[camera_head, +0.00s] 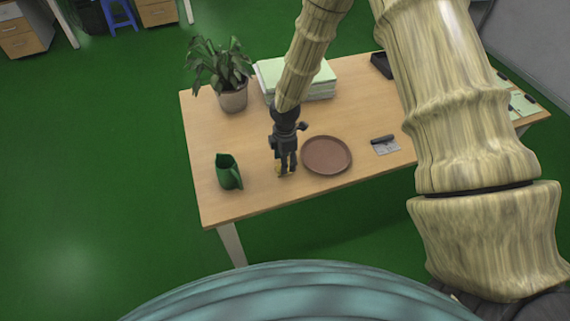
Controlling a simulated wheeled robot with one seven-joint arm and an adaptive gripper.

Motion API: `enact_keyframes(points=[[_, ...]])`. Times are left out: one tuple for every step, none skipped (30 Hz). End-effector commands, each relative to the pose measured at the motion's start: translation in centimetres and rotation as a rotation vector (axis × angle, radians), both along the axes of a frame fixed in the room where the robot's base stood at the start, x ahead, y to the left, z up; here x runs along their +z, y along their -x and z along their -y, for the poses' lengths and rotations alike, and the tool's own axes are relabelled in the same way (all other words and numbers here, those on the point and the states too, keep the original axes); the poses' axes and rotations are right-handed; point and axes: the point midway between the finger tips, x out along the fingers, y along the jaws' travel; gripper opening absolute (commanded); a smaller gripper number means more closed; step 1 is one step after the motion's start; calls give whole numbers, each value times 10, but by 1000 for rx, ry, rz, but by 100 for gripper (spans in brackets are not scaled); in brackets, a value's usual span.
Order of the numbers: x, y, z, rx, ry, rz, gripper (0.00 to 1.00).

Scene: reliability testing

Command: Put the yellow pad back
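My gripper (285,171) is dark and points down at the front of the wooden table (330,188), between a green pitcher and a brown round tray. A small patch of yellow, perhaps the yellow pad (278,171), shows at the fingertips. Most of it is hidden by my gripper. I cannot tell whether the fingers are shut on it, or whether it touches the table.
The green pitcher (228,172) stands left of my gripper, the brown tray (327,155) close on the right. A grey card with a dark item (385,145) lies further right. A potted plant (232,97) and a paper stack (320,80) stand behind.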

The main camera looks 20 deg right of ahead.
Motion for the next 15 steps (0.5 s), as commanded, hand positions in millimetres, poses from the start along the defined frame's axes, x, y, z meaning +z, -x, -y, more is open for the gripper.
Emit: enact_keyframes(points=[[6, -1, 0, -1, -1, 2, 51], [9, -1, 0, -1, 0, 2, 51], [14, -1, 0, -2, -1, 2, 51], [18, -1, 0, -2, 0, 3, 51], [22, -1, 0, -1, 0, 2, 51], [27, 0, 0, -1, 0, 1, 51], [31, -1, 0, -1, 0, 2, 51], [35, -1, 0, -1, -1, 2, 51], [40, -1, 0, -1, -1, 2, 51], [44, -1, 0, -1, 0, 2, 51], [48, -1, 0, -1, -1, 2, 51], [53, -1, 0, -1, -1, 3, 51], [57, -1, 0, -1, -1, 3, 51], [61, -1, 0, -1, 0, 2, 51], [66, 0, 0, -1, 0, 2, 51]])
